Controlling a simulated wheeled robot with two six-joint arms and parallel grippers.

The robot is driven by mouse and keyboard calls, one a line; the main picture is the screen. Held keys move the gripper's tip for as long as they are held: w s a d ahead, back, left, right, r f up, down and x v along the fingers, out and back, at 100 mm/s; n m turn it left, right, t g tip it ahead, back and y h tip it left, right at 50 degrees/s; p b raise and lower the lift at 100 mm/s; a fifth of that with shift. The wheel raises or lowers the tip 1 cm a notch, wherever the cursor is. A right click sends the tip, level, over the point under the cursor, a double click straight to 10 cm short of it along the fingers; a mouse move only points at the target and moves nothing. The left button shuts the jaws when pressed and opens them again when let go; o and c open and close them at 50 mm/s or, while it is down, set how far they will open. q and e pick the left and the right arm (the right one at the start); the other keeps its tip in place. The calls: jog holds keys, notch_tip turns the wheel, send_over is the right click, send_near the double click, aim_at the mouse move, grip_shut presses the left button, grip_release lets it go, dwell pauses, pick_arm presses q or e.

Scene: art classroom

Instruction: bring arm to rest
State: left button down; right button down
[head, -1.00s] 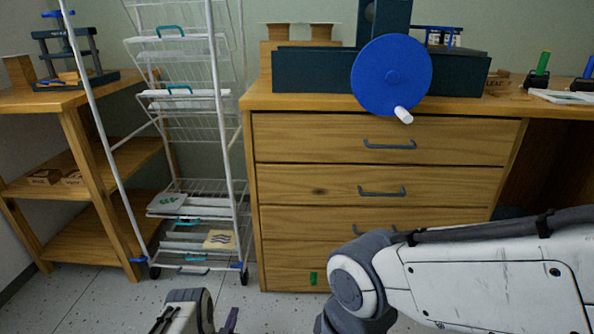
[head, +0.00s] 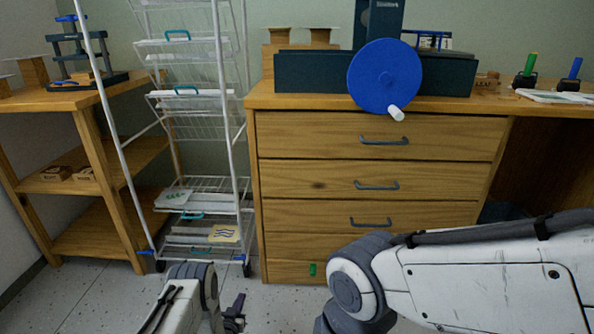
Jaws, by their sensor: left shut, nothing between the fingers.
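My left gripper (head: 236,312) shows at the bottom of the head view, small and dark, beside my white left forearm. It is shut and empty, over the floor in front of the drying rack and drawer cabinet. My right arm crosses the lower right of the view, in front of the cabinet. Its gripper is out of the picture.
A wooden drawer cabinet (head: 375,172) carries a dark press with a blue wheel (head: 384,76). A white wire drying rack (head: 229,120) with prints stands left of it. A wooden shelf unit (head: 95,100) stands far left. Speckled floor (head: 80,300) is clear at lower left.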

pick_arm(q)
jog(key=w+d+r+m+g+h+p, duration=0.1)
jog(key=d+r+g+p, duration=0.15)
jog(key=d+r, duration=0.55)
jog(key=w+d+r+m+g+p, duration=0.1)
jog(key=d+r+g, duration=0.3)
jog(key=r, duration=0.8)
jog(key=s+d+r+m+g+p, duration=0.15)
jog(key=s+d+r, duration=0.45)
jog(key=s+r, duration=0.6)
jog(key=s+a+r+m+g+p, duration=0.15)
jog(key=s+r, duration=0.35)
jog(key=s, duration=0.5)
jog(key=s+a+r+g+y+p, duration=0.1)
jog(key=s+r+g, duration=0.2)
jog(key=s+r, duration=0.5)
jog(key=s+a+r+m+g+p, duration=0.1)
jog(key=s+r+g+p, duration=0.15)
jog(key=s, duration=0.95)
notch_tip(320, 180, up, 37)
jog(key=p, duration=3.6)
jog(key=shift+a, duration=0.15)
